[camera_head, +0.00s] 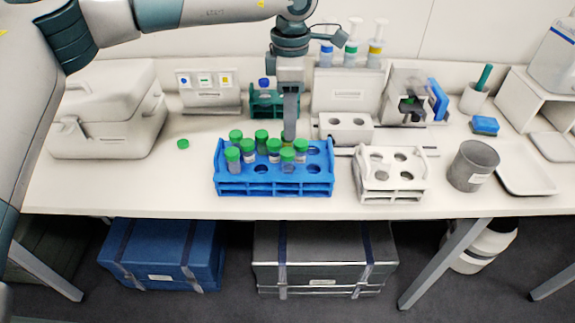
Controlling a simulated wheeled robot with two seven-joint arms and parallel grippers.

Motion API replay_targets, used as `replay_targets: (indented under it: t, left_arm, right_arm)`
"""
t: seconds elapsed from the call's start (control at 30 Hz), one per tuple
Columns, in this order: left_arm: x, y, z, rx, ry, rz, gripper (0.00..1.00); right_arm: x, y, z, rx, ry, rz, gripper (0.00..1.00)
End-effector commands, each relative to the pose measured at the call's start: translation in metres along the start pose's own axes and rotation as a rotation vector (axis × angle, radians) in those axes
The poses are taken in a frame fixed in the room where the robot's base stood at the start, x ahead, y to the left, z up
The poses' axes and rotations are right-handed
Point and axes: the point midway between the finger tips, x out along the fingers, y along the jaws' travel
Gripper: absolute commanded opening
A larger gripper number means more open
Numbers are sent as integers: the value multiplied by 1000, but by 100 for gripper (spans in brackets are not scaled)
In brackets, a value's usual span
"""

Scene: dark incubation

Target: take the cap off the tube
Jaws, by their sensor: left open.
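A blue rack (275,190) stands near the front middle of the table. Several tubes with green caps (262,135) stand upright in its left and middle holes. My left gripper (289,130) points straight down over the rack's back row, right of the middle tubes. It is open. A small yellowish patch shows under its fingertips, but the fingers hide most of what is there, and I cannot tell whether they touch a cap. A loose green cap (183,143) lies on the table left of the rack. My right gripper is out of view.
A white rack (390,182) and a grey cup (473,166) stand to the right. A white block with holes (346,130) and a dark green rack (262,104) stand behind. A pale case (108,110) is at left. Table around the loose cap is clear.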

Motion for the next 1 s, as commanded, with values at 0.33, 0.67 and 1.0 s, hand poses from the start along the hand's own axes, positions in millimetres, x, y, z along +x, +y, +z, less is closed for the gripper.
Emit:
replay_targets:
  t: [0.33, 0.67, 1.0]
  left_arm:
    - [38, 0, 0, 0, 0, -1, 44]
    - [44, 0, 0, 0, 0, 0, 44]
    - [57, -3, -3, 0, 1, -3, 44]
  right_arm:
    - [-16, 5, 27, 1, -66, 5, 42]
    - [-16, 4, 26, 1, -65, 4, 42]
    - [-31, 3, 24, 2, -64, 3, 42]
